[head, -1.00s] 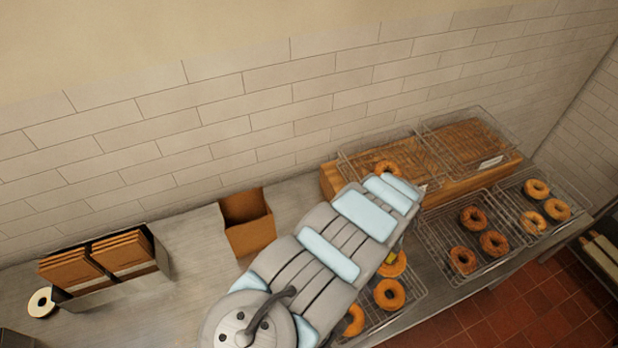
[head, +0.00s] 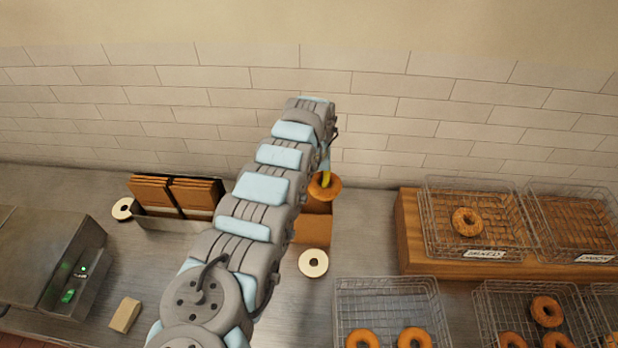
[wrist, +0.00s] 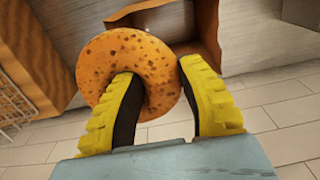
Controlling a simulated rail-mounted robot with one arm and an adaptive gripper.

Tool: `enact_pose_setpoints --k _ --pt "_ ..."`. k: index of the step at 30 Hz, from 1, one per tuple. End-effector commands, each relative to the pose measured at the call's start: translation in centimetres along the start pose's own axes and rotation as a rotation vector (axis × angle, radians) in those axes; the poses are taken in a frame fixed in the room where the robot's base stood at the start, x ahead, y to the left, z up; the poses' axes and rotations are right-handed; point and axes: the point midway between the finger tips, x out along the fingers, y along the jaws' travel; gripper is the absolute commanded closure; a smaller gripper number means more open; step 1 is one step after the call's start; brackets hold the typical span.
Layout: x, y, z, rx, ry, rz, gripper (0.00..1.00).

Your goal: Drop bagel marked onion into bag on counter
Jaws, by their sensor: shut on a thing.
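My gripper (wrist: 162,103) is shut on a bagel (wrist: 130,52) with dark flecks on its top. One yellow finger passes through the hole and the other lies outside the ring. In the head view the held bagel (head: 325,187) hangs over the open brown paper bag (head: 312,229), which stands on the counter (head: 365,215). The wrist view shows the bag's opening (wrist: 180,25) just beyond the bagel, which hides part of it. My arm covers the bag's left side in the head view.
Wire baskets with bagels (head: 467,221) sit on a wooden riser (head: 408,235) at right, with more baskets (head: 385,300) in front. A white roll (head: 313,262) lies before the bag. A holder of folded bags (head: 172,195) and a metal machine (head: 50,255) are at left.

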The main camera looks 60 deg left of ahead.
Motion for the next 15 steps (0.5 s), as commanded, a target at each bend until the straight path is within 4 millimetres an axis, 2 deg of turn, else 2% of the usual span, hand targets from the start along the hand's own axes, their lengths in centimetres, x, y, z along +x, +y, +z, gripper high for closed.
enact_pose_setpoints --k 1,3,6,15 --pt "-0.2 -1.8 -0.3 -0.028 0.003 0.002 0.81" --pt "-0.5 -3.5 -0.5 -0.056 0.004 0.002 0.81" --pt "-0.7 -4.9 -0.6 -0.078 0.001 0.001 0.81" --pt "0.1 -5.4 -0.6 -0.085 0.0 0.001 0.81"
